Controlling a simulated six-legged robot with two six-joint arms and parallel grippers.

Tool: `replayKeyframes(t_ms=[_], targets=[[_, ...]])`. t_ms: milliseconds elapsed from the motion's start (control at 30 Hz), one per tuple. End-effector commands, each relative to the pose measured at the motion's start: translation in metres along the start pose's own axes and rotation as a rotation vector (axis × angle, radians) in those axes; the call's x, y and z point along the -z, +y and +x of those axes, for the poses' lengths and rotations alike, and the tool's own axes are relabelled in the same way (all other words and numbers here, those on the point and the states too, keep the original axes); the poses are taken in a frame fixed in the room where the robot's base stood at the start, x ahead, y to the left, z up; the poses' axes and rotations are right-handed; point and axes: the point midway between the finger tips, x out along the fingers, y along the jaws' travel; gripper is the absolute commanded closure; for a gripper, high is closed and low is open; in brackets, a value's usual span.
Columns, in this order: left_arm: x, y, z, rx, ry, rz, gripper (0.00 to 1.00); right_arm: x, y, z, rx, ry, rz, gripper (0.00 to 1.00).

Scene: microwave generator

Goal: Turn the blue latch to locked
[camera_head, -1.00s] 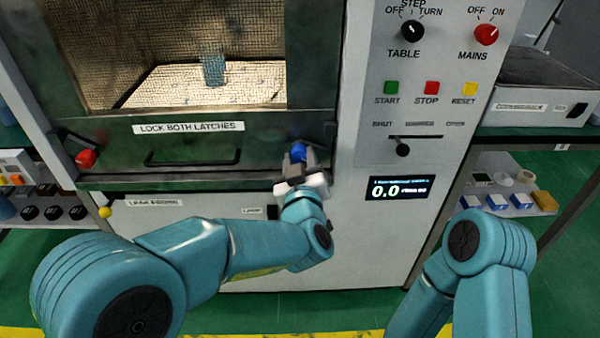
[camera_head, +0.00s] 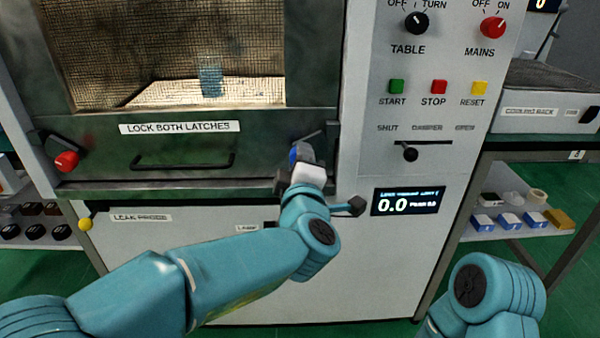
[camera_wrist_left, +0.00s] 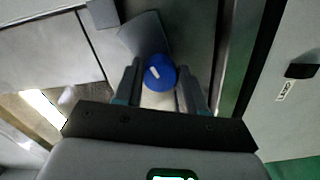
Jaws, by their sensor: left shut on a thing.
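The blue latch (camera_head: 294,156) sits at the lower right corner of the microwave door and is mostly hidden behind my left gripper (camera_head: 301,158) in the head view. In the left wrist view the blue knob (camera_wrist_left: 160,73), with a white mark on it, lies between the two dark fingers of the left gripper (camera_wrist_left: 160,84). The gripper is shut on it. The latch's dark lever shows beside the knob, but its exact angle is hard to tell. My right gripper is out of view; only part of that arm shows at the lower right.
A red latch (camera_head: 66,162) is at the door's lower left. The door handle (camera_head: 184,163) and a "LOCK BOTH LATCHES" label (camera_head: 180,127) lie between. The control panel to the right has a damper knob (camera_head: 410,154) and a display (camera_head: 408,200) reading 0.0.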

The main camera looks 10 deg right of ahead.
Motion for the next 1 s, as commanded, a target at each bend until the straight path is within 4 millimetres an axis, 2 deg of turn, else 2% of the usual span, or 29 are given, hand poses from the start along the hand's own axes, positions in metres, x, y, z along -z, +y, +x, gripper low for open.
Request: replayKeyframes(t_ms=[100,400,933,967,1000], targets=[[-0.0006,-0.0003,0.0003,-0.005,-0.001,-0.067,0.91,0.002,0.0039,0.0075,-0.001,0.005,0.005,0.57],[0.0,0.0012,0.0005,-0.004,0.0,-0.168,0.91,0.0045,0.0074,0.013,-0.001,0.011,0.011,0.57],[-0.0001,0.0016,0.0004,-0.002,-0.002,-0.189,0.91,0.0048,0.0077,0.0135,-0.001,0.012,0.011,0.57],[-0.0001,0.0015,0.0004,-0.002,-0.002,-0.189,0.54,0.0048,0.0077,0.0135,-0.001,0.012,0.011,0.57],[-0.0002,0.0014,0.0004,-0.002,-0.002,-0.188,0.41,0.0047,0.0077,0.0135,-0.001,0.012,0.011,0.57]])
